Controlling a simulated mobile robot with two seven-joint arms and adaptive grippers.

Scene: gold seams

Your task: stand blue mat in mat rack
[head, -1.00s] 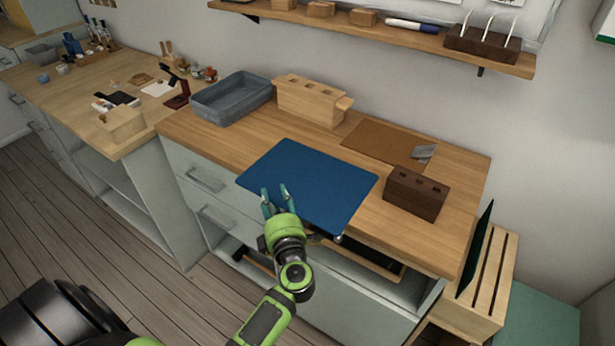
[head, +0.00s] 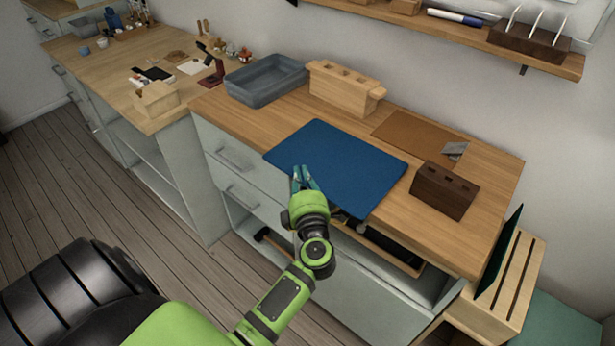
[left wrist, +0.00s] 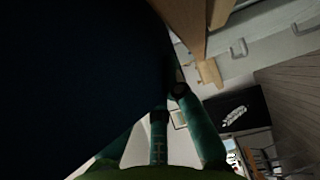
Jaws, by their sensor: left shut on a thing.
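The blue mat (head: 340,158) lies flat over the wooden counter in the head view, its near edge reaching past the counter's front edge. My left gripper (head: 303,176) is shut on the mat's near edge. In the left wrist view the mat (left wrist: 75,75) is a large dark sheet filling the left, with the left gripper's fingers (left wrist: 170,105) at its edge. The mat rack (head: 512,285) is the slatted wooden stand at the right end of the counter, and a dark green mat (head: 499,250) stands upright in its left side. My right gripper is not in view.
On the counter (head: 480,215) are a grey bin (head: 265,82), a light wooden block (head: 340,90), a brown mat (head: 415,138) and a dark holed block (head: 443,190). A drawer under the counter (head: 380,245) stands open. A shelf (head: 470,32) runs along the wall above.

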